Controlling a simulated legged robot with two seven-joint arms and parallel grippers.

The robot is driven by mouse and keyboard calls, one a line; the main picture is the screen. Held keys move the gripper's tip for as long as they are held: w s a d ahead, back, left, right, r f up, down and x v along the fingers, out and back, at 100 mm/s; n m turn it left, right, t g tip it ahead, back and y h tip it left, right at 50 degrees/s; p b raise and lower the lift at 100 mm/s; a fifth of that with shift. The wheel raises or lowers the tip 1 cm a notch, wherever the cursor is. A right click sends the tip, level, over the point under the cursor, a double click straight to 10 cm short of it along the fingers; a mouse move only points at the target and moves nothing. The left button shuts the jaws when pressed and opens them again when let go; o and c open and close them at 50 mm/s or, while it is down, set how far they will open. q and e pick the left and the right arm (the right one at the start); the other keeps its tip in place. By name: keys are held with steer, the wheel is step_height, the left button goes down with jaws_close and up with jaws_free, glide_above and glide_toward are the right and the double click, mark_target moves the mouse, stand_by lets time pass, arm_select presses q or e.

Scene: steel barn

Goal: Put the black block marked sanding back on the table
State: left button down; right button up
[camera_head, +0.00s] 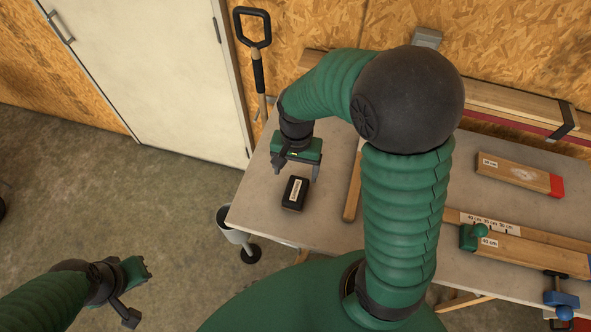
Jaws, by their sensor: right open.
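The black block (295,193) with a pale label lies on the left end of the table (262,218), near its left edge. The label's words are too small to read. My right gripper (296,174) is just above and behind the block, pointing down, with its fingers spread and nothing between them. The block looks apart from the fingers. My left gripper (138,293) is at the lower left, over the floor and away from the table; I cannot tell how its fingers stand.
Wooden boards (520,175) and a green clamp (470,237) lie on the table's right part. A blue clamp (561,298) is at the right front edge. A shovel (257,62) leans on the wall behind. A grey bucket (232,225) stands below the table's left edge.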

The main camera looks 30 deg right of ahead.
steer(key=s+a+n+t, duration=0.2)
steer(key=s+a+n, duration=0.2)
steer(key=n, duration=0.5)
steer(key=shift+a+r+t, duration=0.2)
steer(key=shift+r+t, duration=0.1)
steer(key=shift+r, duration=0.1)
steer(key=shift+s, duration=0.2)
